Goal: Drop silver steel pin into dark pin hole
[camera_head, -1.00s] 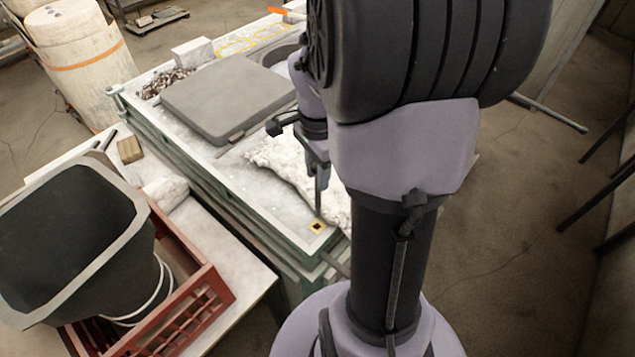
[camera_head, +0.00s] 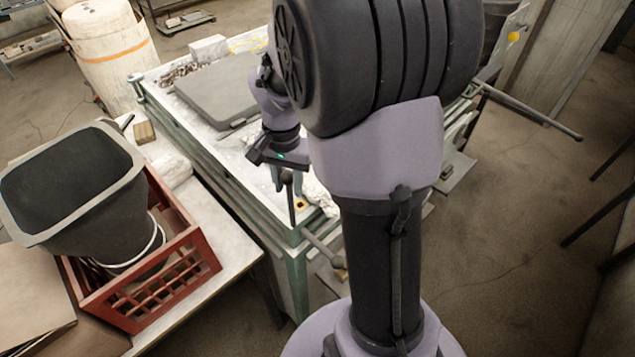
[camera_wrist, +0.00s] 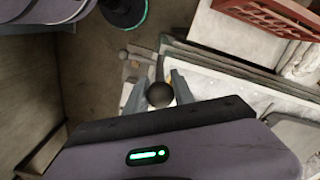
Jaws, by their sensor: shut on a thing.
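My gripper (camera_head: 284,184) is at the near corner of the green-framed flask in the head view, its fingers pointing down. It is shut on the steel pin (camera_head: 292,207), which looks dark grey, has a round ball head and hangs nearly upright. The pin hole (camera_head: 301,204), a dark spot in a yellow marker, shows just right of the pin's shaft. The pin's lower end overlaps the flask's near edge in the picture; its height above it is unclear. In the wrist view the ball head (camera_wrist: 160,95) sits between both fingers (camera_wrist: 158,88); the shaft and hole are hidden there.
The green flask (camera_head: 262,212) has a grey slab (camera_head: 215,90) on top and a handle rod (camera_head: 322,246) at its near corner. Left of it, a table bears a red crate (camera_head: 150,290) with a black hopper (camera_head: 75,190). My arm blocks the right side.

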